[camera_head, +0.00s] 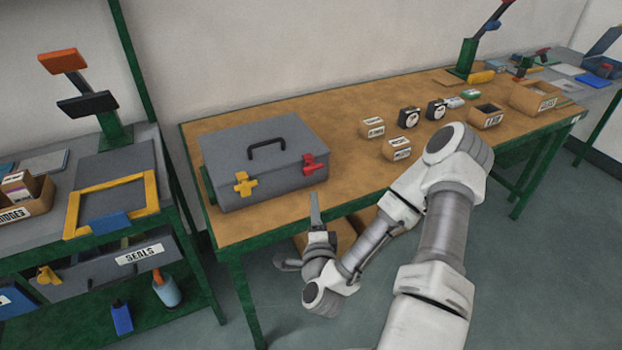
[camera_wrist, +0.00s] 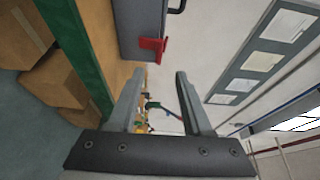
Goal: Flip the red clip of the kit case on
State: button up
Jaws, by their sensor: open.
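The grey kit case (camera_head: 262,185) stands closed on the wooden workbench, with a black handle on its lid. Its red clip (camera_head: 314,164) is on the right of the front face, and a yellow clip (camera_head: 243,184) is on the left. In the wrist view the red clip (camera_wrist: 153,46) shows ahead of my gripper, beside the case (camera_wrist: 128,30). My gripper (camera_head: 315,200) is in front of the bench edge, below and apart from the red clip. In the wrist view my gripper (camera_wrist: 158,78) has its two fingers apart with nothing between them.
The workbench (camera_head: 350,115) has small labelled boxes (camera_head: 397,149), black gauges (camera_head: 409,117) and a tray (camera_head: 540,98) to the right of the case. Cardboard boxes (camera_wrist: 52,75) sit beneath the bench. A side rack (camera_head: 110,190) stands at left. The bench right of the case is partly clear.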

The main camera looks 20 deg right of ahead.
jog(key=b+x, duration=0.1)
jog(key=b, duration=0.1)
jog(key=b+x, duration=0.2)
jog(key=b, duration=0.1)
jog(key=b+x, duration=0.1)
jog(key=b, duration=0.2)
jog(key=shift+d+f, duration=0.25)
jog(key=shift+w+b, duration=0.15)
jog(key=shift+b, duration=0.35)
send_near(311, 174)
jog(key=w+r, duration=0.2)
jog(key=w+d+r, duration=0.1)
jog(key=w+r, duration=0.1)
jog(key=shift+w+d+r, duration=0.1)
jog(key=shift+w+d, duration=0.1)
jog(key=shift+w, duration=0.2)
grip_shut()
